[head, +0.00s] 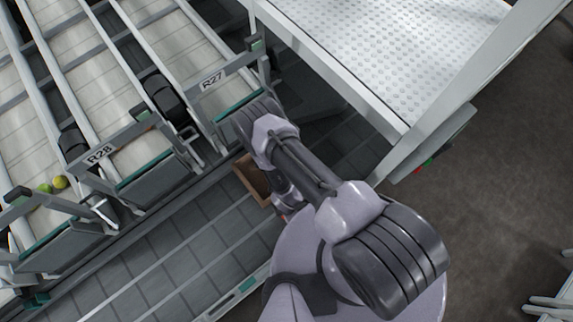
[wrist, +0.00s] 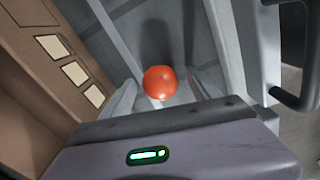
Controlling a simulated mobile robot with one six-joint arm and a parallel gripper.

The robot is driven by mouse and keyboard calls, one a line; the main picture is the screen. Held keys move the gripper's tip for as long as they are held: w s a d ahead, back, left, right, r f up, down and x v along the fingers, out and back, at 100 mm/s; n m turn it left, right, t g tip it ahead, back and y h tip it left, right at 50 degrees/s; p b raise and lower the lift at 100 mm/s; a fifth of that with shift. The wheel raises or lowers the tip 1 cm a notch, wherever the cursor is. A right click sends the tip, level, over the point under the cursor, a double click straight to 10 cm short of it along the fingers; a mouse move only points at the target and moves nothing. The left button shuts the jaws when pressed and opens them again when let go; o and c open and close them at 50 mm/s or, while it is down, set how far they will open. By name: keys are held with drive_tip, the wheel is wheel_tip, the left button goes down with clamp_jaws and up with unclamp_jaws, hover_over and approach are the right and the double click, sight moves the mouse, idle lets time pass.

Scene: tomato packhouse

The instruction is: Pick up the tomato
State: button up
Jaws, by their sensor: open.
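A red, round tomato (wrist: 160,83) shows in the middle of the wrist view, against a grey surface. My gripper (wrist: 162,92) is open, with one pale finger on each side of the tomato in the picture. I cannot tell whether the tomato is between the fingertips or just beyond them, and no clear contact shows. In the head view, my arm reaches down beside the conveyor ends and hides the fingers and the red tomato.
A brown box wall (wrist: 50,75) stands close on the left in the wrist view; the brown box (head: 253,180) shows in the head view. A dark handle (wrist: 307,60) is at right. Lanes R27 and R28 and a white perforated table (head: 390,50) flank the arm. Greenish-yellow tomatoes (head: 60,182) lie far left.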

drive_tip(key=c, duration=1)
drive_tip(key=shift+r, duration=0.1)
